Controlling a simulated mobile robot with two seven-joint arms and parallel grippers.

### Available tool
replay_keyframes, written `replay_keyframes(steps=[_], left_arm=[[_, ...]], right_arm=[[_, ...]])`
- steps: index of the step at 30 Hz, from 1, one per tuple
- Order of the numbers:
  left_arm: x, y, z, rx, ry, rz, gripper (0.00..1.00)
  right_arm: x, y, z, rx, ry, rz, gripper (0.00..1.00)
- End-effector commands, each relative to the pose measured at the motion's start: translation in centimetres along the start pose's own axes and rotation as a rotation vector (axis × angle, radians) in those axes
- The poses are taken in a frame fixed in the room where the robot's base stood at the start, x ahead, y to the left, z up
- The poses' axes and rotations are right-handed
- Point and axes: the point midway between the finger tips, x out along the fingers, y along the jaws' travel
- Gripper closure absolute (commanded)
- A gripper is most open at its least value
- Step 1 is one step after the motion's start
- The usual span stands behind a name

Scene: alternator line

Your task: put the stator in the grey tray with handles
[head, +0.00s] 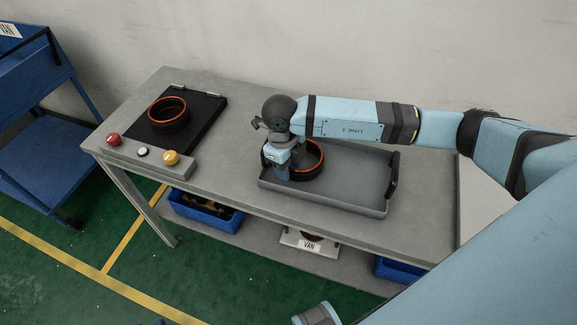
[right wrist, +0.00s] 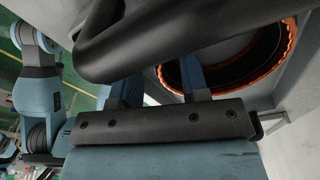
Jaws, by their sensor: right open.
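A dark ring-shaped stator with orange copper windings (head: 312,160) is in the left part of the grey tray (head: 352,182) on the table. It also shows at upper right in the right wrist view (right wrist: 236,72). A similar stator (head: 168,112) is on the black mat at the table's left. My right gripper (head: 281,172) is at the tray's left end, close beside the tray stator, with its fingers apart. A dark bar, seemingly the tray's left handle (right wrist: 130,40), crosses the right wrist view near the fingers. I cannot tell whether the fingers touch anything. My left gripper is not in view.
A button box with red, white and yellow buttons (head: 143,152) is at the front left. The tray's right handle (head: 393,173) is clear. Blue bins (head: 205,211) are on the lower shelf, and a blue cart (head: 38,150) stands at the left.

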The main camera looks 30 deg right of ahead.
Motion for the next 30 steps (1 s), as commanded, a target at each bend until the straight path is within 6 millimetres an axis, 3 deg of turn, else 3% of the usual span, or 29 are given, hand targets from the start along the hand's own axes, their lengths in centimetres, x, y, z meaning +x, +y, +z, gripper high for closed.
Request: replay_keyframes(steps=[9,15,21,30], left_arm=[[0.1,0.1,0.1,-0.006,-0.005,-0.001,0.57],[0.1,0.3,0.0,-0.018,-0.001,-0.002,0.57],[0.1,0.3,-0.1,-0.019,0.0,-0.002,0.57],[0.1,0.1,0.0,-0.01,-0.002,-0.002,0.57]], right_arm=[[-6.7,0.0,0.1,-0.001,-0.005,-0.001,0.59],[-9.9,0.0,0.0,0.0,-0.003,-0.001,0.59],[-11.2,0.0,0.0,-0.001,-0.001,-0.001,0.59],[-11.2,0.0,0.0,0.0,-0.001,0.0,0.59]])
